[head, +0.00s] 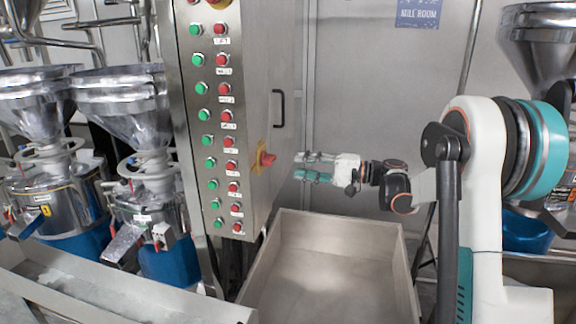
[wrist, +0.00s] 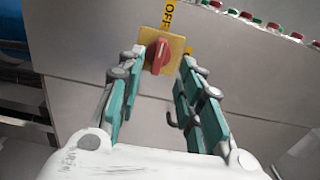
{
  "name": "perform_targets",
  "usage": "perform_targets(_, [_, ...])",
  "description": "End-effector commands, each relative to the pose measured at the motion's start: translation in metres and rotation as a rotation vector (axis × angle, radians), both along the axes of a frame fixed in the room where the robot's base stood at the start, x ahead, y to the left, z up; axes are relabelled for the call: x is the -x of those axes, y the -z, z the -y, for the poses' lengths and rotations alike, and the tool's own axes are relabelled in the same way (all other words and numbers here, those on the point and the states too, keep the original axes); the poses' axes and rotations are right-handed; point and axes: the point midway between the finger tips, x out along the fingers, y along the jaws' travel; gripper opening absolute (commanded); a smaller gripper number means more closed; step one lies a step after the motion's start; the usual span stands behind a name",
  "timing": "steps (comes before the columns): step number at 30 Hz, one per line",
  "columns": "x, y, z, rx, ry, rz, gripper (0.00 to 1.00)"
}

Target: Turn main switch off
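The main switch (head: 264,159) is a red rotary knob on a yellow plate, on the side face of the steel control cabinet (head: 258,80). The wrist view shows the red knob (wrist: 158,56) on its yellow plate, with a yellow "OFF" label at its upper edge and another yellow label partly hidden at its right. My gripper (head: 300,168) is to the right of the knob in the head view, apart from it and pointing at it. In the wrist view my gripper (wrist: 155,85) is open, with its teal-padded fingers spread and nothing between them. The knob appears ahead, between the fingertips.
Rows of green and red buttons (head: 216,130) cover the cabinet's front. A steel trough (head: 400,262) stands below my gripper. Grinders with steel hoppers (head: 120,95) stand at the left, another hopper (head: 545,40) at the right. A door handle (head: 278,107) projects above the switch.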

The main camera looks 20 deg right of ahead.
Motion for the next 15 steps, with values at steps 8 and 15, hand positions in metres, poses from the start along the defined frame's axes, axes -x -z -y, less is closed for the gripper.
perform_targets(8, [0.013,0.000,0.023,0.000,0.000,0.000,0.33])
perform_targets(15, [0.014,0.000,0.024,0.000,-0.001,0.000,0.33])
